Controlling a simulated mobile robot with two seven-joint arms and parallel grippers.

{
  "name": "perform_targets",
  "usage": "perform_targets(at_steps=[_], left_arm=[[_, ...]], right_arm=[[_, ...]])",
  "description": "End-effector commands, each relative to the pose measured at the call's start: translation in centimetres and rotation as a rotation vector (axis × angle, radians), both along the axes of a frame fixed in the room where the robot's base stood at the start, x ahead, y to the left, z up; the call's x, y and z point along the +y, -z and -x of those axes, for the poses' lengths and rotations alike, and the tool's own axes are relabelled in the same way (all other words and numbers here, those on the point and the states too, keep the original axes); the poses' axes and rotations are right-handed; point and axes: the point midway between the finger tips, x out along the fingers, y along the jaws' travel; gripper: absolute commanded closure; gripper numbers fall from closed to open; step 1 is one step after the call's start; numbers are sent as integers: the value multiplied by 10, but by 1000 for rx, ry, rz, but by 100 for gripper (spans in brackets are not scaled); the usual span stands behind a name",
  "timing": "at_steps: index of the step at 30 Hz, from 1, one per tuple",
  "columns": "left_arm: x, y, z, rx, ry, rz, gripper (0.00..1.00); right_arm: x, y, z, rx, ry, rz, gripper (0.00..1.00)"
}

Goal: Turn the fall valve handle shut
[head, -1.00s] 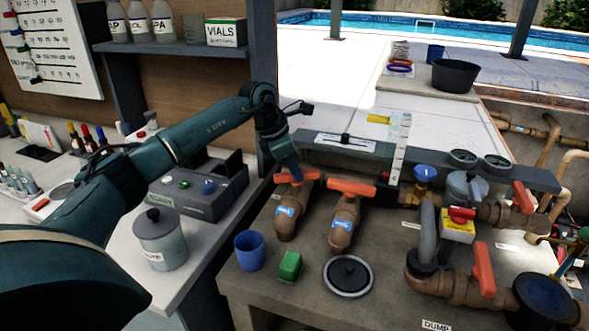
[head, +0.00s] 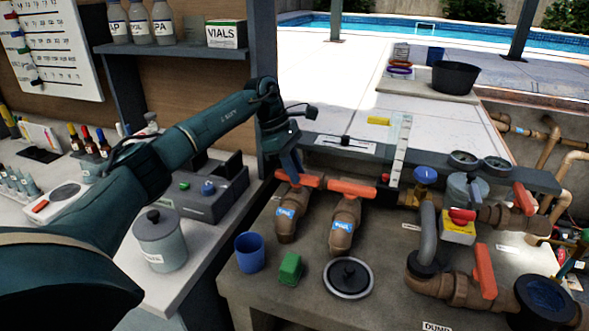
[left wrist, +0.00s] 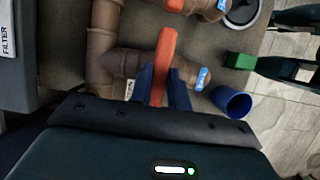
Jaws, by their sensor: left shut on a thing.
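My left gripper (head: 290,168) is shut on the orange handle (head: 308,181) of the left one of two brown valves, at the back left of the bench. In the left wrist view its blue fingers (left wrist: 162,90) stand on both sides of the orange handle (left wrist: 167,46). In the head view the handle lies roughly crosswise over its valve body (head: 288,222), which has a blue tag too small to read for sure. My right gripper is not in view.
A second orange-handled valve (head: 352,188) stands close to the right. A blue cup (head: 249,253), a green block (head: 290,268) and a round dark lid (head: 348,277) sit in front. A grey ledge (head: 440,167) with gauges runs behind. More pipes and valves fill the right.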

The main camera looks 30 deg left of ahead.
Motion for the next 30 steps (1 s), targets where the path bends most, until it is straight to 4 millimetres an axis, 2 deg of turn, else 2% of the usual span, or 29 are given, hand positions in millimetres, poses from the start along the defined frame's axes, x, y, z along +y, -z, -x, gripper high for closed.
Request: perform_targets(at_steps=[11,12,19,26,30], left_arm=[[0,-1,0,-4,6,-1,100],[0,-1,0,-4,6,-1,79],[0,-1,0,-2,5,0,61],[0,-1,0,-1,4,0,60],[4,-9,0,-4,3,-1,60]], right_arm=[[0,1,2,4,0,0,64],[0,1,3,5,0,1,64],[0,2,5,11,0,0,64],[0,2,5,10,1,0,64],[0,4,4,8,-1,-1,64]])
